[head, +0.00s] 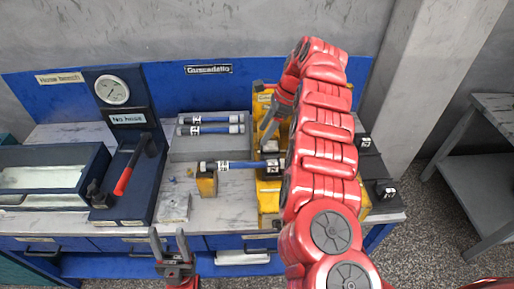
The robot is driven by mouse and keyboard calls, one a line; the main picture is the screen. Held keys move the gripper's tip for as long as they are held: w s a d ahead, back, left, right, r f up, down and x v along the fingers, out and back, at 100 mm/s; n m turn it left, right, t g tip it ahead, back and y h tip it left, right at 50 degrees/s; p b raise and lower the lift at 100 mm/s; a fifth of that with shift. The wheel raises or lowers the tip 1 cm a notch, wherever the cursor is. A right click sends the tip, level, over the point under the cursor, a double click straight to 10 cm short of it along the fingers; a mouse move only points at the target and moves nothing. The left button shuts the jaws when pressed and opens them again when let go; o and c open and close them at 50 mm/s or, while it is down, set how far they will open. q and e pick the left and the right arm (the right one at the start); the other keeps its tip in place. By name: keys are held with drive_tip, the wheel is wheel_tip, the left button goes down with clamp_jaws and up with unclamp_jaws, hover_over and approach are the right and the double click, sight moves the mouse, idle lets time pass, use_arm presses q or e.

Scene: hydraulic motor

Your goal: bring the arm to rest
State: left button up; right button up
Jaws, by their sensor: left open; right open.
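My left gripper (169,243) is at the bottom, in front of the bench edge, with its two grey fingers apart and empty. My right arm (323,130) is red and reaches up over the right part of the bench. My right gripper (268,127) is at its far end, beside the yellow fixture (269,197); its grey fingers are partly hidden by the arm, and I see nothing between them. A dark rod with blue and white parts (233,165) lies level between a small yellow block (206,184) and the yellow fixture. The arm hides much of the fixture.
A grey tray (207,154) holds two similar rods (209,130). A grey side table (470,170) stands at right.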

drive_tip(key=shift+v, duration=1.15)
